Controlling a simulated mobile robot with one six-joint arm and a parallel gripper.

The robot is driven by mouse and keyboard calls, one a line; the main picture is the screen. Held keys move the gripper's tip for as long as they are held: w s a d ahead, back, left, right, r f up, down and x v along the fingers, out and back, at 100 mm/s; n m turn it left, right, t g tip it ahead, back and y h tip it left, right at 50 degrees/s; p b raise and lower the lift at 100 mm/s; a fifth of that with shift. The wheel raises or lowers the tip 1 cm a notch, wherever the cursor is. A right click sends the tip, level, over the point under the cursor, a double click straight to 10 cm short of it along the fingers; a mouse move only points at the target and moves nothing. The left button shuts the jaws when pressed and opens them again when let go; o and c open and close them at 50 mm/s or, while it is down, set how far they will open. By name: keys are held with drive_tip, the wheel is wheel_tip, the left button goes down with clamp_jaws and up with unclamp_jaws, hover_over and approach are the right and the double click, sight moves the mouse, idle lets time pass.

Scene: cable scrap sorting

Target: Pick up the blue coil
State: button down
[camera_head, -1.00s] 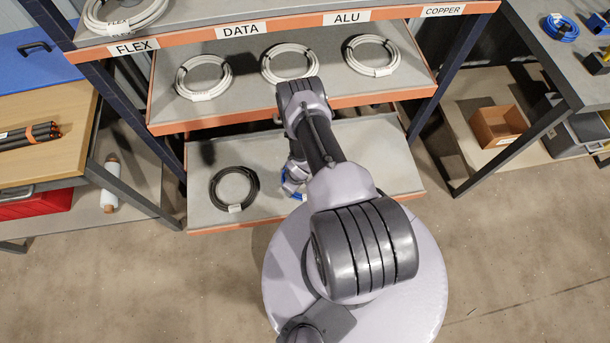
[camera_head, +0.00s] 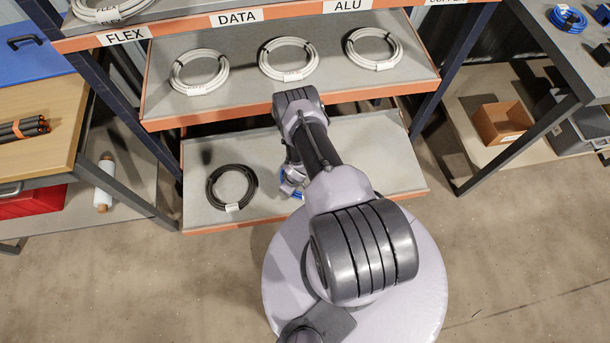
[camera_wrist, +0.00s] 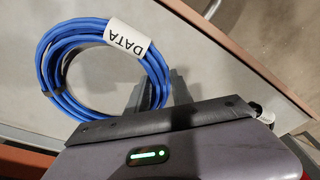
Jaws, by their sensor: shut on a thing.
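The blue coil (camera_wrist: 55,60) lies on the grey lower shelf in the wrist view, with a white tag reading DATA. My gripper (camera_wrist: 158,92) is shut on the right side of its ring, near the tag. Its dark fingers sit on either side of the strands. In the head view only a small blue part of the coil (camera_head: 297,194) shows beside my gripper (camera_head: 291,186); my arm hides the rest. I cannot tell whether the coil is clear of the shelf.
A black coil (camera_head: 231,187) lies left on the lower shelf (camera_head: 375,150). Several white coils (camera_head: 288,59) lie on the shelf above, close over my arm. Another blue coil (camera_head: 567,18) is on the right-hand table. An orange lip (camera_wrist: 225,40) edges the lower shelf.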

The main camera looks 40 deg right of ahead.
drive_tip(key=shift+r+p, duration=0.45)
drive_tip(key=shift+r, duration=0.15)
drive_tip(key=r+p, duration=0.1)
drive_tip(key=r, duration=0.1)
drive_tip(key=s+r+p, duration=0.1)
drive_tip(key=shift+a+p, duration=0.3)
drive_tip(key=shift+p, duration=0.05)
drive_tip(key=s+a+p, duration=0.5)
drive_tip(key=s+a, duration=0.3)
drive_tip(key=s, duration=0.6)
drive_tip(key=shift+s+a+f, duration=0.2)
drive_tip(key=shift+a+f, duration=0.15)
drive_tip(key=shift+a, duration=0.05)
